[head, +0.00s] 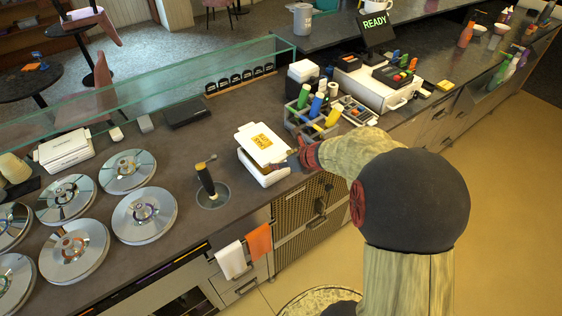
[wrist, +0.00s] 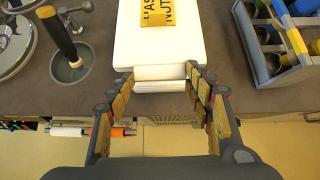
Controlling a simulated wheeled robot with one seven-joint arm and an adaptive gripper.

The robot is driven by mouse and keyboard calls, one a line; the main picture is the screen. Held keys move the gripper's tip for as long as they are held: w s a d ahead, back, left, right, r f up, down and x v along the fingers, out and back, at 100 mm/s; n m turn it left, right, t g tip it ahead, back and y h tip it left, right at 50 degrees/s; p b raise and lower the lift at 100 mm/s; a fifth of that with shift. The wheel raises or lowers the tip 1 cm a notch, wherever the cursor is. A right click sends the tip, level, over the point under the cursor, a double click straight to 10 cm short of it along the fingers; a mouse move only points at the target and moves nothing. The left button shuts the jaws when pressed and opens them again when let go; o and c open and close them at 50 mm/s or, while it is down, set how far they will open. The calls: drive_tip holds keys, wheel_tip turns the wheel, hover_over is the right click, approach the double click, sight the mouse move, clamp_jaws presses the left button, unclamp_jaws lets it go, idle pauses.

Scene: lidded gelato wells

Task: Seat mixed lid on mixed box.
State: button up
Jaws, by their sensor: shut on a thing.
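The white lid (head: 255,136) with a yellow label (head: 265,142) is over the white box (head: 265,178) on the dark counter. In the head view the lid looks raised and tilted, with a dark gap between it and the box on the near right side. In the wrist view the lid (wrist: 140,45) fills the top middle, and the box's white front (wrist: 160,87) shows just below its edge. My gripper (wrist: 160,78) is shut on the lid's near edge, one finger at each side. In the head view my arm hides part of the gripper (head: 298,155).
A grey caddy of bottles (head: 318,118) stands close on the right. A black-handled scoop in a round well (head: 208,188) stands on the left, with several round metal lids (head: 145,212) beyond. A glass screen (head: 150,92) runs along the back.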

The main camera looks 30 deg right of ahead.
drive_tip(key=shift+f+b, duration=1.7)
drive_tip(key=shift+b, duration=0.25)
drive_tip(key=shift+f+b, duration=1.1)
drive_tip(key=o, duration=0.7)
drive_tip(key=shift+c, duration=0.2)
drive_tip(key=shift+o, duration=0.2)
drive_tip(key=o, duration=0.5)
drive_tip(key=shift+o, duration=0.2)
drive_tip(key=shift+s+d+b, duration=0.1)
drive_tip(key=shift+s+b, duration=0.45)
drive_tip(key=shift+s, duration=1.05)
idle(1.5)
